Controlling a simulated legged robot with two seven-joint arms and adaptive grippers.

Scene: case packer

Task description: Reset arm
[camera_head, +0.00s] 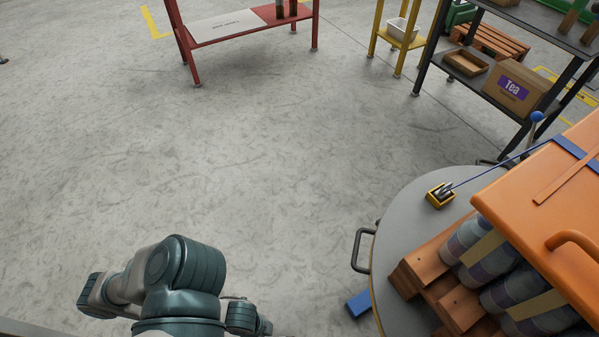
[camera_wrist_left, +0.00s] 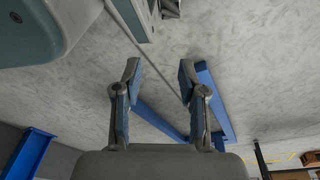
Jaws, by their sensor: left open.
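My left gripper (camera_wrist_left: 158,72) shows in the left wrist view with its two fingers spread apart. Nothing is between the fingers, and bare concrete floor and part of a blue frame (camera_wrist_left: 207,100) lie behind them. In the head view my left arm (camera_head: 185,280) is folded at the bottom left, over open floor and apart from the round table. I cannot clearly make out the left gripper's fingers in that view. My right arm and gripper are not in view.
A round grey table (camera_head: 400,225) at the right carries a wooden pallet (camera_head: 430,275) with wrapped jars under an orange cover (camera_head: 550,200). A red bench (camera_head: 245,25) and a dark shelf with a Tea box (camera_head: 515,88) stand farther back. The middle floor is clear.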

